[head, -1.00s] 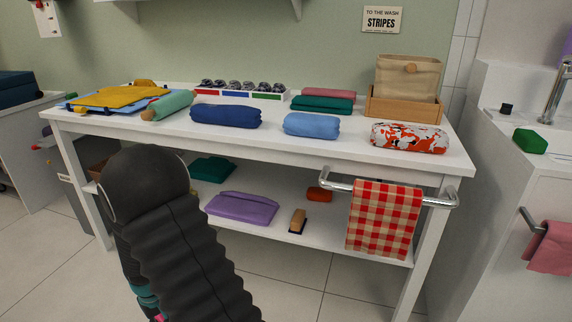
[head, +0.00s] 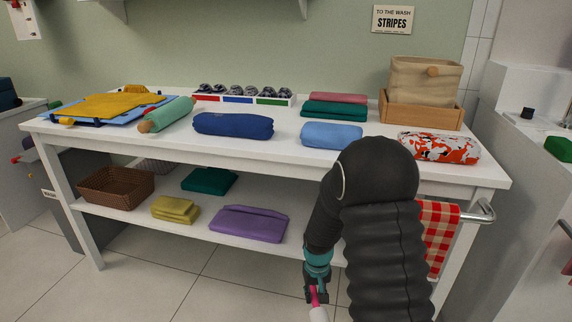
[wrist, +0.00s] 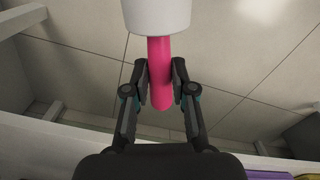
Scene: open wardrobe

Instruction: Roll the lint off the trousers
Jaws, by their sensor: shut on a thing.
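My gripper (wrist: 160,82) is shut on the pink handle of a lint roller (wrist: 160,60). The roller's white head points away from the gripper, toward the top of the wrist view. In the head view the gripper (head: 316,290) hangs low in front of the table, below the lower shelf's front edge, with the roller (head: 318,313) partly cut off at the bottom. I cannot pick out trousers for certain. A yellow cloth (head: 108,105) lies flat over a blue piece at the table's left end. Rolled dark blue (head: 232,125) and light blue (head: 331,135) cloths lie along the front.
The lower shelf has a brown basket (head: 115,186) and purple cloth (head: 248,223). A chrome rail (head: 482,212) holds a checked towel (head: 440,235). Floor in front is clear.

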